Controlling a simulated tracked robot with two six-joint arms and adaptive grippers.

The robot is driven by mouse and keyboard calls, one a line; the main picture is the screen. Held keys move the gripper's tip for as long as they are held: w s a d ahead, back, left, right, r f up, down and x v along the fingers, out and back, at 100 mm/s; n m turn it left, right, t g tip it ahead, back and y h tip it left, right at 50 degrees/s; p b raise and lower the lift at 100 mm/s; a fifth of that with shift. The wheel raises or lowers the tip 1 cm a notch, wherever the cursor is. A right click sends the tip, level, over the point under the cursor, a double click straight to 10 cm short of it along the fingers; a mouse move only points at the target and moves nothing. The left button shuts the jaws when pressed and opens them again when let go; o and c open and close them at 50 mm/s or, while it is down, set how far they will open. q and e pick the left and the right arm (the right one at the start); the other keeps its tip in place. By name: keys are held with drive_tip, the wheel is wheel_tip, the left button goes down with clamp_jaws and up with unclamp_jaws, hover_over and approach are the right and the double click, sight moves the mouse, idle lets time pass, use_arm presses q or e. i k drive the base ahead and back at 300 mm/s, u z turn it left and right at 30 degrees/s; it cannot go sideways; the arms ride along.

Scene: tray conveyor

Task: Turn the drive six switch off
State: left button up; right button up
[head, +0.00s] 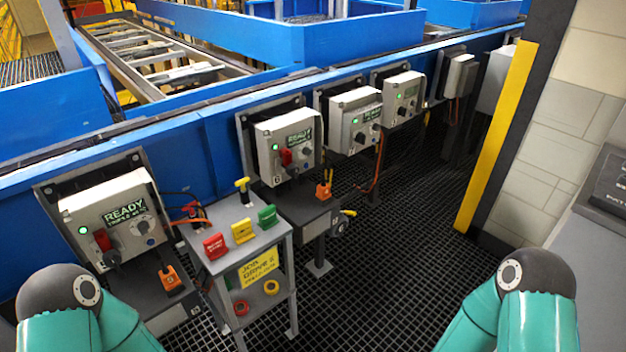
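Several light grey drive control boxes stand in a row along the blue conveyor. The nearest control box (115,220) has a READY display, a green lamp, a red lever (102,240) and a round dial. The second control box (288,145) also has a READY display, a green lamp and a red lever (286,157). Farther along are a third box (355,120), a fourth box (404,97) and another box (461,76), seen edge-on. Their number labels are too small to read, so I cannot tell which is drive six. Neither gripper is in view; only my teal arm links show.
A grey stand (264,255) holds red, yellow and green tags, with tape rolls below. It stands between the first two boxes. A yellow-and-black post (496,135) and a block wall (578,130) bound the right. Dark grated floor (400,225) is clear in the middle.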

sight(292, 170)
drive_tip(key=u, duration=0.2)
drive_tip(key=i, duration=0.9)
drive_tip(key=z, duration=0.1)
